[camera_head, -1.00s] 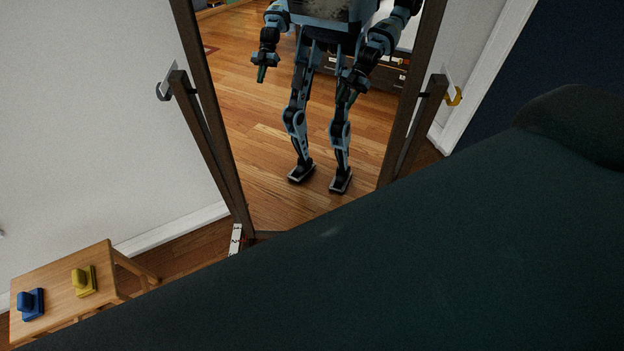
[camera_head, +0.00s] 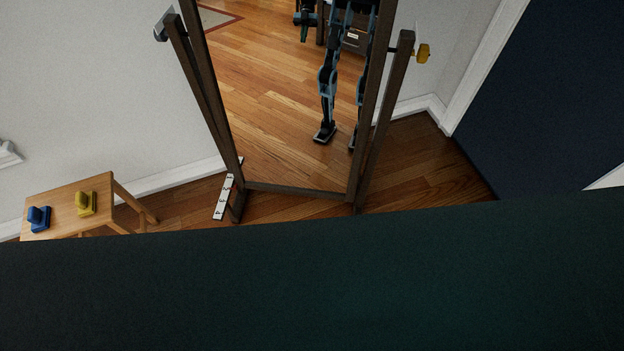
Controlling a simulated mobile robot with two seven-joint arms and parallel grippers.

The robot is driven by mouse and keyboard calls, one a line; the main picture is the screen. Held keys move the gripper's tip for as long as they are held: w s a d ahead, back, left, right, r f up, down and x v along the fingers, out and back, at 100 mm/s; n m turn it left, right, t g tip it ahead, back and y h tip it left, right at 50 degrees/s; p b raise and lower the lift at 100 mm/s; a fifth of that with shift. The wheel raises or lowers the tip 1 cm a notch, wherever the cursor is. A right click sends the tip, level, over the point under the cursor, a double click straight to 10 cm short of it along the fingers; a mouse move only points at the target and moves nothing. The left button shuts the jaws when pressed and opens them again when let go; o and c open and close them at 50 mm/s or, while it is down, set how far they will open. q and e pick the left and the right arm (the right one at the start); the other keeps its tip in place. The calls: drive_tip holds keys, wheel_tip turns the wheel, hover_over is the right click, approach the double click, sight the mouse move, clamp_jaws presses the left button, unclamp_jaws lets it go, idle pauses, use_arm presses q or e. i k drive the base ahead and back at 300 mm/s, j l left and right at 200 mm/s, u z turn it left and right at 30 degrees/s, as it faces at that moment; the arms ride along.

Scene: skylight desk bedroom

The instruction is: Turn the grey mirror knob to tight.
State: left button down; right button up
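A standing mirror (camera_head: 283,110) in a dark wooden frame stands ahead of me. The grey mirror knob (camera_head: 161,30) is at the upper left, on the outer side of the left post. A yellow knob (camera_head: 423,53) is on the outer side of the right post. The glass reflects a wooden floor and a robot's legs. Neither of my grippers shows directly in the head view. The marks on the grey knob are too small to read.
A small wooden table (camera_head: 70,195) at the left holds a blue block-like object (camera_head: 39,218) and a yellow one (camera_head: 87,203). A white marked strip (camera_head: 224,197) lies by the mirror's left foot. A large dark green surface (camera_head: 310,285) fills the foreground. Bare floor (camera_head: 425,165) shows right of the mirror.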

sight(162, 37)
drive_tip(key=j+z, duration=0.15)
drive_tip(key=j, duration=0.5)
drive_tip(key=i+j+z, duration=0.2)
drive_tip(key=j, duration=0.45)
drive_tip(key=k+j+z, duration=0.15)
drive_tip(key=j, duration=0.45)
drive_tip(key=j+z, duration=0.15)
drive_tip(key=j, duration=0.5)
drive_tip(key=j+z, duration=0.2)
drive_tip(key=j, duration=0.4)
drive_tip(key=k+j+z, duration=0.15)
drive_tip(key=j, duration=0.5)
